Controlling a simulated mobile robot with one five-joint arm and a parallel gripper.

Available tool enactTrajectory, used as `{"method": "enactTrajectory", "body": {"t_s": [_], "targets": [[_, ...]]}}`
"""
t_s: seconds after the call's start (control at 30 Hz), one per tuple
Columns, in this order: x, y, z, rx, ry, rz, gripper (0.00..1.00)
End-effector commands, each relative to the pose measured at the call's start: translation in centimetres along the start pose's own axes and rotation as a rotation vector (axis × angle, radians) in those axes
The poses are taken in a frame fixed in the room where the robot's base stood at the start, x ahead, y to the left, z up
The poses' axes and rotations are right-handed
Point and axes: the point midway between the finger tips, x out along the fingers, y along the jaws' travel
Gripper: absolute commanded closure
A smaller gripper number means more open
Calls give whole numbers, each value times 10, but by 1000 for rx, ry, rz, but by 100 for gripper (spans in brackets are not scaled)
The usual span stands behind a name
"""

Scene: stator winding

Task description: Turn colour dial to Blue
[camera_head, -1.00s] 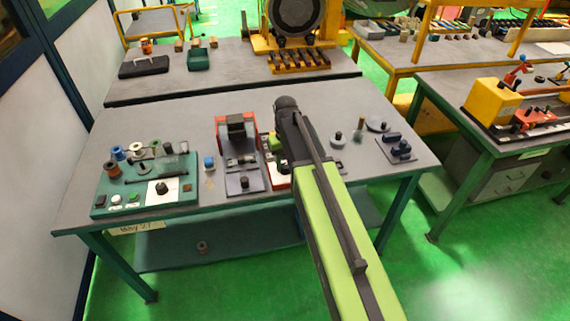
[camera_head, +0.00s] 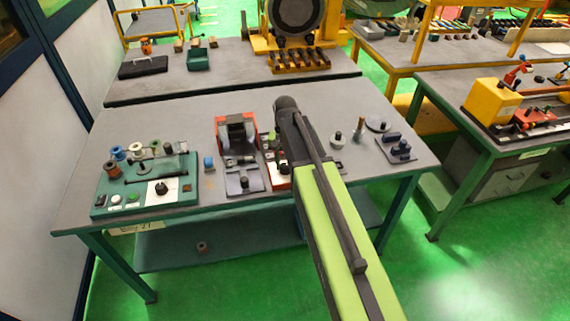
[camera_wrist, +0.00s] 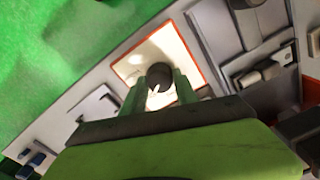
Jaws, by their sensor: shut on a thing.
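The colour dial appears to be the dark round knob (camera_wrist: 160,76) on a cream panel with an orange-red border (camera_wrist: 143,55) in the wrist view. My gripper (camera_wrist: 160,84) has its two green fingers closed on either side of the knob. A small white mark shows by the knob's lower left edge. No colour names can be read, so the dial's setting cannot be told. In the head view the red-edged white panel (camera_head: 281,178) is partly hidden behind my arm, and my fingertips are hidden.
A red machine (camera_head: 222,126) stands left of the panel, with a grey plate (camera_head: 243,182) before it. A teal box (camera_head: 128,200) with spools and another black knob (camera_head: 161,188) is at far left. Small parts (camera_head: 397,147) lie at the right. The table's back strip is clear.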

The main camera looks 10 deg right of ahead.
Motion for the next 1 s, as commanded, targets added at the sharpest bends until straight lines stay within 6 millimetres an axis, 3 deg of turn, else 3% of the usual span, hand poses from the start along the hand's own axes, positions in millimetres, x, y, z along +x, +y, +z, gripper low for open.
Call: {"method": "enactTrajectory", "body": {"t_s": [0.33,0.37,0.5,0.83,1.0], "targets": [[0,0,0,1,-1,0,100],[0,0,0,1,-1,0,61],[0,0,0,1,0,0,43],[-2,0,0,1,0,0,43],[-17,0,0,1,0,0,43]]}}
